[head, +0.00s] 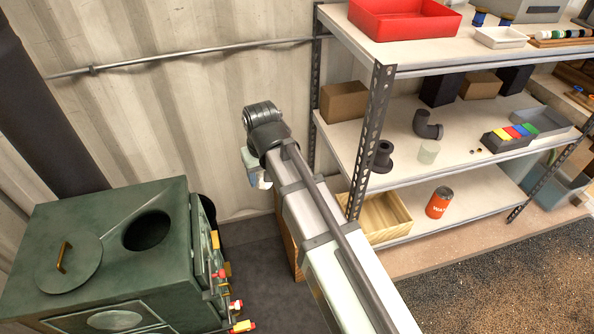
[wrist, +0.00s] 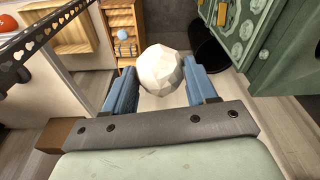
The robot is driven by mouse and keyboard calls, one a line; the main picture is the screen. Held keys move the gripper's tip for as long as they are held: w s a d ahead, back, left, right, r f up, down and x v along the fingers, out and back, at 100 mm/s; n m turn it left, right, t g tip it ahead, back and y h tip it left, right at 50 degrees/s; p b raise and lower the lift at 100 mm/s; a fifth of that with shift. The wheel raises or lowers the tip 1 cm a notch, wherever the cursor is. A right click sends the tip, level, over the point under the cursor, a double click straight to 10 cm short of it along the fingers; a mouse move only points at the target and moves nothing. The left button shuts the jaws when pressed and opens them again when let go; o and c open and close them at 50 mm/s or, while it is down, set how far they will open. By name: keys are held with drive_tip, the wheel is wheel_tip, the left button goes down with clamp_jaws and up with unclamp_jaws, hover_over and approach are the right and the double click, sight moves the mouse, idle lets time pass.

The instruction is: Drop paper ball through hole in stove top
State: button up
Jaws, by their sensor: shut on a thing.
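A white crumpled paper ball (wrist: 161,70) is held between the blue fingers of my gripper (wrist: 163,82) in the wrist view. In the head view my gripper (head: 258,178) is mostly hidden behind the end of my arm, and the ball cannot be made out clearly there. The green stove (head: 110,230) stands at the lower left of the head view, to the left of my gripper. Its top has a dark round hole (head: 147,230). A round lid with a handle (head: 68,268) lies on the top to the left of the hole. The stove's side also shows in the wrist view (wrist: 285,50).
A metal shelf unit (head: 440,130) stands to the right, its post near my arm. A wooden crate (head: 385,215) sits on its lower shelf. A dark bucket (wrist: 208,55) stands beside the stove. A dark pipe (head: 50,120) rises behind the stove.

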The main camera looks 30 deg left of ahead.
drive_tip(key=s+a+r+n+g, duration=0.1)
drive_tip(key=s+a+r+n, duration=0.25)
drive_tip(key=s+a, duration=0.85)
drive_tip(key=s+a+r+n, duration=0.2)
drive_tip(key=s+a+n, duration=0.2)
drive_tip(key=s+a, duration=0.75)
wheel_tip(320, 180, down, 9)
drive_tip(key=s+d, duration=0.1)
drive_tip(key=shift+s, duration=0.4)
drive_tip(key=shift+d, duration=0.1)
drive_tip(key=o, duration=1.1)
drive_tip(key=shift+r, duration=0.1)
wheel_tip(320, 180, up, 14)
drive_tip(key=d, duration=0.2)
drive_tip(key=shift+f, duration=0.2)
